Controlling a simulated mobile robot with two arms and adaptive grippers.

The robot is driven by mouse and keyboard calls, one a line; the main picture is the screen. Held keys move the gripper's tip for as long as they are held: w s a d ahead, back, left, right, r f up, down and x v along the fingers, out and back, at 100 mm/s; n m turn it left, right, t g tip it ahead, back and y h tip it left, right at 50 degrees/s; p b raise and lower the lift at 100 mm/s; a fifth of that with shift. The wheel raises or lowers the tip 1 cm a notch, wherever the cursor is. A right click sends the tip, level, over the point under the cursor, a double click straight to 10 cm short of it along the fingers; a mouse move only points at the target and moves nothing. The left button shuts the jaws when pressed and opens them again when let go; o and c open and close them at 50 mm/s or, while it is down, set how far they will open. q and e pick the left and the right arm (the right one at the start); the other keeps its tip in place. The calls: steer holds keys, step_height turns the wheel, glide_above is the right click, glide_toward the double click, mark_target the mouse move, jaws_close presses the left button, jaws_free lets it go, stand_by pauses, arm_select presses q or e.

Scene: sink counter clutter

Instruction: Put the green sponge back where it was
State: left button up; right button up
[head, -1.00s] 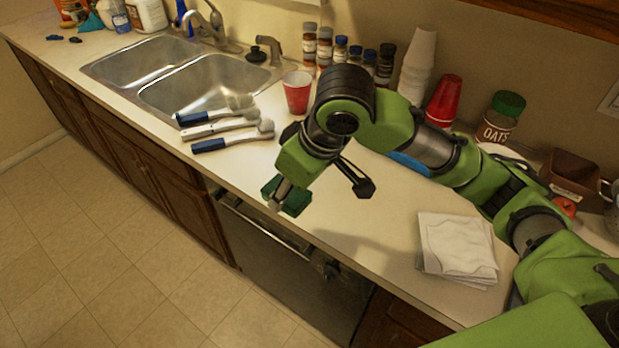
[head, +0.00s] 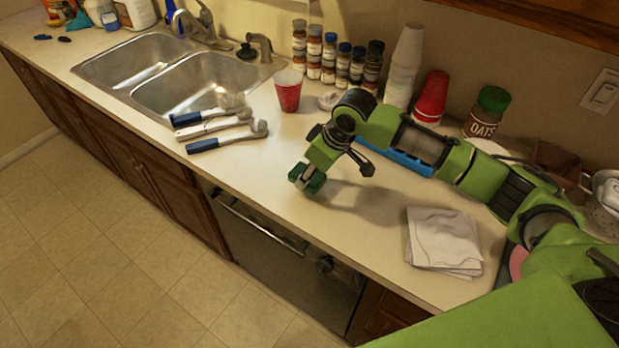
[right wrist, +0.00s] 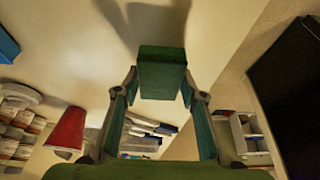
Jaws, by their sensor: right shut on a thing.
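The green sponge (head: 311,182) is held in my right gripper (head: 308,177), above the counter near its front edge. In the right wrist view the sponge (right wrist: 161,74) sits between the two fingertips of my right gripper (right wrist: 160,86), which press on its sides. The sponge's shadow falls on the bare counter, so it looks lifted off the surface. The gripper is to the right of the scrub brushes and left of the napkin stack. My left gripper is in neither view.
Several brushes (head: 220,141) lie left of the gripper by the double sink (head: 192,84). A red cup (head: 289,93), spice jars (head: 329,56) and stacked white cups (head: 405,66) stand behind. Napkins (head: 441,241) lie at right. The counter (head: 375,210) between is clear.

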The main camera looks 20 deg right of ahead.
step_height(320, 180, down, 2)
steer(key=shift+a+f+p, duration=0.1)
steer(key=shift+p, duration=0.25)
steer(key=shift+f, duration=0.15)
steer(key=o, duration=0.9)
steer(key=shift+f, duration=0.1)
steer(key=shift+o, duration=0.2)
steer(key=shift+s+r, duration=0.1)
steer(key=shift+r, duration=0.35)
steer(key=b+v, duration=0.2)
steer(key=v, duration=0.9)
steer(key=shift+r, duration=0.2)
steer(key=shift+s, duration=0.1)
